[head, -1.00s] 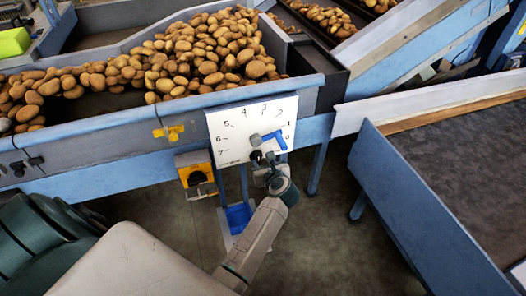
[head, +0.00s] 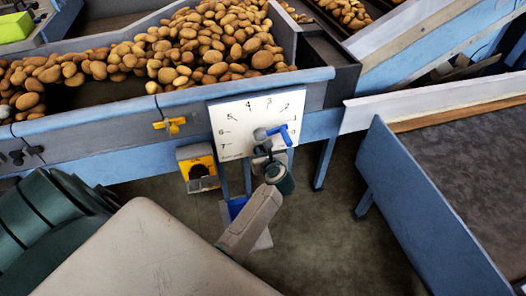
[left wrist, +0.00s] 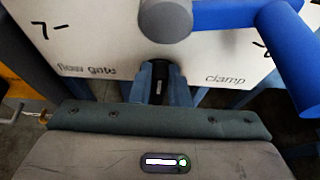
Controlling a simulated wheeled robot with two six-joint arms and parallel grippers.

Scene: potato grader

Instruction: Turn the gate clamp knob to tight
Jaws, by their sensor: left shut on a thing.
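The white scale panel (head: 240,118) hangs on the side of the potato hopper, with marks numbered up to 7. A blue lever (head: 285,134) on a grey hub sits at its lower right, near the low numbers; it also shows large in the left wrist view (left wrist: 240,14). The black clamp knob (left wrist: 160,68) is below the hub, between the printed words "flow gate" and "clamp". My left gripper (head: 264,153) is shut on the knob at the panel's lower edge and hides much of it. Whether the knob is turned tight cannot be seen. My right gripper is not in view.
A yellow box (head: 197,172) with a black part hangs left of the panel. A yellow latch (head: 169,125) is on the hopper rail. A blue-sided table (head: 420,190) with a dark top stands at right. Open floor lies between it and my left arm.

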